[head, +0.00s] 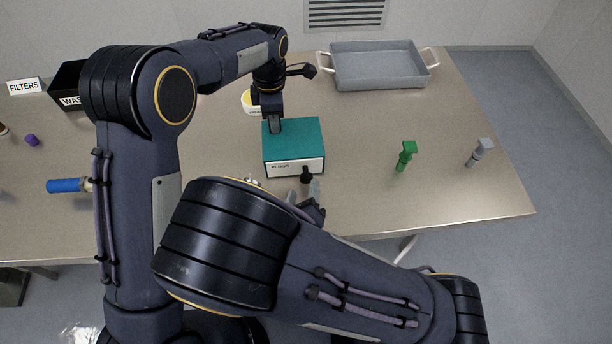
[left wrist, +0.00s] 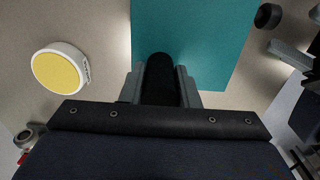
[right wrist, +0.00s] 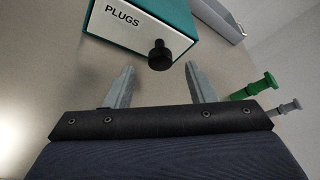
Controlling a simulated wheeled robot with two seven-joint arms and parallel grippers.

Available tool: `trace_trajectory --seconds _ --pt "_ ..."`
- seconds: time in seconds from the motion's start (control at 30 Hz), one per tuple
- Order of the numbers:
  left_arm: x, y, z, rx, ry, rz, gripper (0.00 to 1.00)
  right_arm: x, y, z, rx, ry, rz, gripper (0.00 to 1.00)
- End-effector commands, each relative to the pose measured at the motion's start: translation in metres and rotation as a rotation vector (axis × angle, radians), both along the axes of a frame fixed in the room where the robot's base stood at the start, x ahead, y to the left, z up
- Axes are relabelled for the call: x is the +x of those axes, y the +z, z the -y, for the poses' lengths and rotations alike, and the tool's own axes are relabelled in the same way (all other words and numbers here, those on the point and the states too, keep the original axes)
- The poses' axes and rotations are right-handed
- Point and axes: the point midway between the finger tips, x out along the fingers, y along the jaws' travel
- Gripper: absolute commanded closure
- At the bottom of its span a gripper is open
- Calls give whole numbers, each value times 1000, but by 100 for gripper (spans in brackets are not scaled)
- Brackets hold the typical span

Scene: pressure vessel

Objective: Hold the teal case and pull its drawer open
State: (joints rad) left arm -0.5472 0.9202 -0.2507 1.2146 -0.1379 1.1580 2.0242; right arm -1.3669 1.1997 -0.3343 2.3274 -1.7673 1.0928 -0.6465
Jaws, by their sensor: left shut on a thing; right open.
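The teal case (head: 294,141) sits on the table with its white front, labelled PLUGS, facing me. A black knob (head: 306,176) sticks out of the drawer front (right wrist: 140,22); the drawer looks shut. My left gripper (head: 274,124) is shut on a black handle (left wrist: 160,75) on top of the case, near its left side. My right gripper (head: 311,193) is open in front of the drawer. In the right wrist view the knob (right wrist: 160,55) lies just beyond the fingertips, roughly between them, and not touched.
A green plug (head: 406,156) and a grey plug (head: 480,152) stand right of the case. A grey tray (head: 380,84) is at the back right. A yellow-topped round container (left wrist: 62,68) is behind the case. A blue-handled tool (head: 64,185) lies left.

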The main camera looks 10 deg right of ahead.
Motion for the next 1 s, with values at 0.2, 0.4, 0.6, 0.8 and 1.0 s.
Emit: trace_trajectory --seconds 0.2,0.4,0.6,0.8,1.0 --pt "0 0 0 0 -1 0 100 36 -12 10 0 -4 0 50" --pt "0 0 0 -1 0 0 100 52 -17 13 1 -3 -1 50" --pt "0 0 0 -1 0 0 100 55 -18 14 2 -1 0 50" --pt "0 0 1 -1 0 1 100 55 -18 14 1 -2 0 60" --pt "0 0 1 -1 0 1 100 54 -17 14 1 -2 0 86"
